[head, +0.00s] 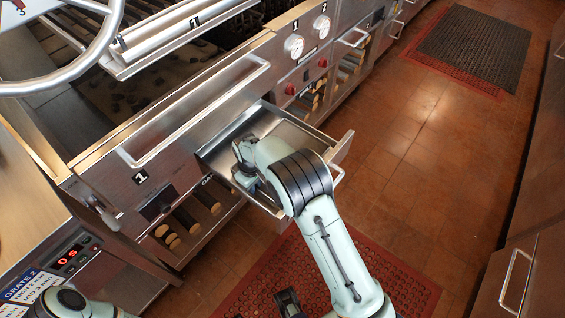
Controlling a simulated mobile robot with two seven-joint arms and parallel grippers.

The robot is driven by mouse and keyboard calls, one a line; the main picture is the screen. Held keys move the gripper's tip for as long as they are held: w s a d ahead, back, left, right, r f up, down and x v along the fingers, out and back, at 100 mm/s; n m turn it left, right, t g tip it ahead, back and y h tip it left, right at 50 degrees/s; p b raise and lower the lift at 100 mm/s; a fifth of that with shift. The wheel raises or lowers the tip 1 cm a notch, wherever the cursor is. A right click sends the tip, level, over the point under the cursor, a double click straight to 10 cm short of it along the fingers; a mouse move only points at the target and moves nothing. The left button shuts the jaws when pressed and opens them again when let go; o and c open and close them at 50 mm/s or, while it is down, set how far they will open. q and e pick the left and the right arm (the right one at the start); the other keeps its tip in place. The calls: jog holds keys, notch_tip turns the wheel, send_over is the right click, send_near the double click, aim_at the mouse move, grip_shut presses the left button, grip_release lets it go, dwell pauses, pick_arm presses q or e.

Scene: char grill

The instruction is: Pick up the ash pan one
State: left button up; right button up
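The ash pan (290,131) is a shallow, shiny metal tray that sticks out of the front of the grill below the number 1 unit. Its inside looks empty where it shows. My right arm reaches across it from the bottom right and hides part of its front and its handle. My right gripper (246,178) is at the pan's left side, pointing down; its fingertips are mostly hidden, so I cannot tell whether it touches or grips the pan.
A long bar handle (196,112) runs along the grill front above the pan. Logs (187,219) lie on the low shelf below. A red mat (262,278) covers the floor under my arm. Cabinets with handles (517,280) stand at the right; the tiled floor between is clear.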

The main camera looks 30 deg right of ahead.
jog(key=shift+f, duration=0.55)
grip_shut()
jog(key=shift+r, duration=0.1)
jog(key=shift+r, duration=0.1)
